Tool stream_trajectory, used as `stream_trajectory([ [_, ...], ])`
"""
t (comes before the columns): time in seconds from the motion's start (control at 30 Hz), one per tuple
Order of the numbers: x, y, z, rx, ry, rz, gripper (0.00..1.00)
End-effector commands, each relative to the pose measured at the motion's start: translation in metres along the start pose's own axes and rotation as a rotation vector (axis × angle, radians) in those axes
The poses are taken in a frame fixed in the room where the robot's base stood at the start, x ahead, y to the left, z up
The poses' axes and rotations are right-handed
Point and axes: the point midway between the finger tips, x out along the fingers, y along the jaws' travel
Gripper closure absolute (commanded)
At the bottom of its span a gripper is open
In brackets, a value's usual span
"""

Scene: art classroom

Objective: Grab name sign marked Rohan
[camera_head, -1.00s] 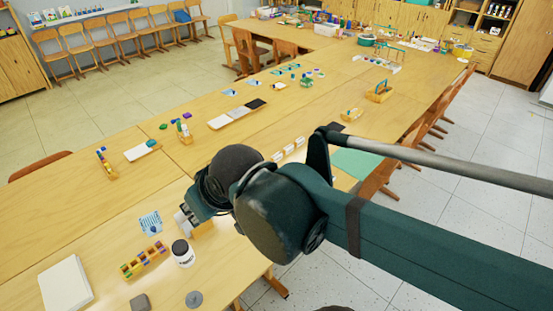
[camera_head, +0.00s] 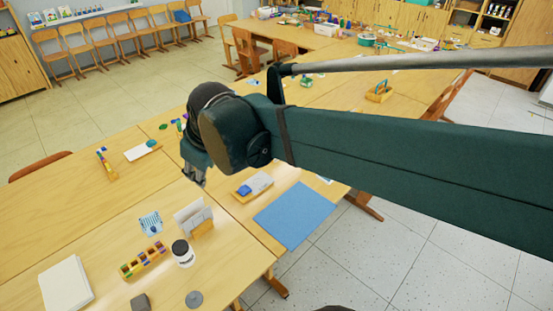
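My gripper (camera_head: 194,176) hangs downward over the near table, above and behind a wooden holder with white cards (camera_head: 193,217). Its fingers look small and grey, and I cannot tell whether they are open or shut. I see nothing clearly held in it. No sign with the readable name Rohan shows. The small white signs seen in the earlier frame are hidden behind my arm now.
A white jar (camera_head: 183,254), a wooden block tray (camera_head: 143,260) and a paper stack (camera_head: 65,284) stand on the near table. A blue mat (camera_head: 295,216) and a tray with a blue item (camera_head: 252,188) lie to the right.

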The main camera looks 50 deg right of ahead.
Motion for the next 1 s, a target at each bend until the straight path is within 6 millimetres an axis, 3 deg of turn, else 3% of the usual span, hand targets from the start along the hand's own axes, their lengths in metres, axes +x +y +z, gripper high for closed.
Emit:
stream_trajectory([
  [0.5,0.04,0.079,-0.034,-0.227,-0.096,-0.014,0.68],
  [1.0,0.094,0.159,-0.048,-0.446,-0.179,-0.062,0.68],
])
